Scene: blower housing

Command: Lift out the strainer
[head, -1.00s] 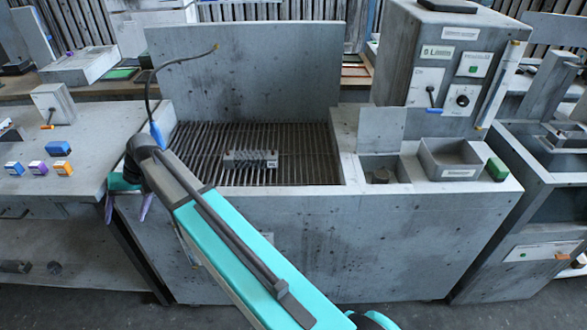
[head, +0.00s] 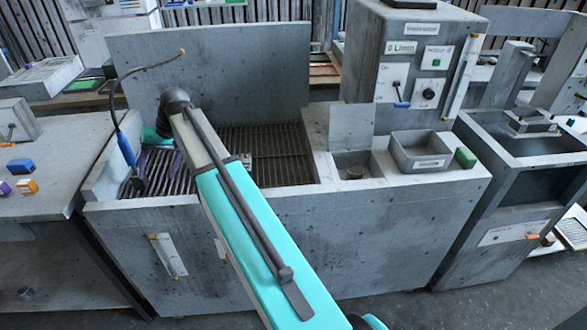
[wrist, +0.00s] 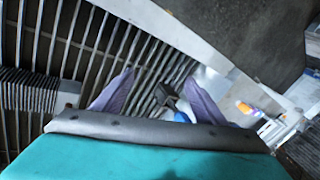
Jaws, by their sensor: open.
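A small round grey piece (head: 355,172), which looks like the strainer, sits in a square recess (head: 372,163) right of the grate in the head view. Its details are too small to tell. My gripper (head: 152,170) is over the left part of the slatted grate (head: 285,150), well left of that recess. In the wrist view my gripper (wrist: 160,97) shows two lavender fingers spread apart with nothing held. A dark and blue spray head (wrist: 170,100) shows beyond and between them. The strainer is not seen in the wrist view.
A finned block (wrist: 30,92) lies on the grate, mostly hidden by my arm in the head view. A hose with a blue handle (head: 126,148) hangs close to my gripper. A high back panel (head: 215,65), an upright plate (head: 352,127) and a grey bin (head: 420,150) stand around.

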